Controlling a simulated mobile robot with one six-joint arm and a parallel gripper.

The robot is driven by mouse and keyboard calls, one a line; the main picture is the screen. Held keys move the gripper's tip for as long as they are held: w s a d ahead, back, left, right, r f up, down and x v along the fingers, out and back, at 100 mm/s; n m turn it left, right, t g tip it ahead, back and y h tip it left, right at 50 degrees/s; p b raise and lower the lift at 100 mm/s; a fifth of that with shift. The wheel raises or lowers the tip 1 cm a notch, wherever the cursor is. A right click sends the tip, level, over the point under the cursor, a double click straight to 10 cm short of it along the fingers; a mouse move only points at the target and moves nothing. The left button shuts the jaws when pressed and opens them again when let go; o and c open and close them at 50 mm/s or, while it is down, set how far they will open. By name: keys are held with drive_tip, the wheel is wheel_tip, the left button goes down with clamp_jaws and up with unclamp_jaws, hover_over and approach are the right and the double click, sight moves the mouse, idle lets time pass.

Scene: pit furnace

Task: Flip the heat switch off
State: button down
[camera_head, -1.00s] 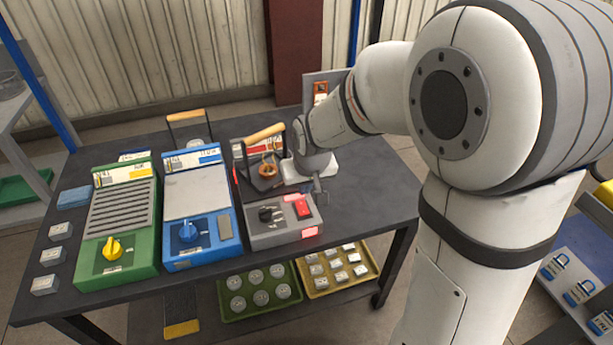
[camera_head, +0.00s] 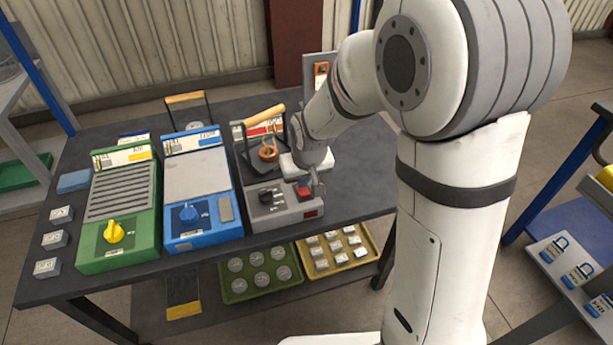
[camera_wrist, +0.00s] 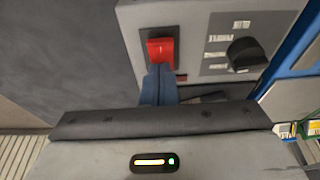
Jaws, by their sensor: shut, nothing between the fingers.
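The red heat switch (camera_head: 304,188) is on the top right of the grey control box (camera_head: 285,214) at the front of the pit furnace unit. In the wrist view the red switch (camera_wrist: 160,50) sits in a dark frame beside a black knob (camera_wrist: 245,54). My gripper (camera_head: 318,190) is shut and empty, pointing down at the right side of the switch. In the wrist view its blue-grey fingers (camera_wrist: 159,72) reach the switch's near edge; I cannot tell whether they touch it. A small indicator (camera_head: 311,213) on the box's front is dark red and unlit.
A blue unit (camera_head: 203,190) and a green unit (camera_head: 118,210) stand to the left on the dark table. A crucible (camera_head: 268,153) and a wooden-handled frame (camera_head: 264,115) are behind the control box. Trays of parts lie on the shelf below.

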drive_tip(key=shift+d, duration=0.2)
drive_tip(key=shift+s+f, duration=0.1)
drive_tip(key=shift+s+d, duration=0.2)
drive_tip(key=shift+s, duration=0.55)
drive_tip(key=shift+r, duration=0.35)
drive_tip(key=p+v, duration=0.3)
drive_tip(key=v, duration=1)
drive_tip(key=shift+r+p, duration=0.2)
drive_tip(key=shift+p, duration=0.2)
drive_tip(key=shift+a, duration=0.1)
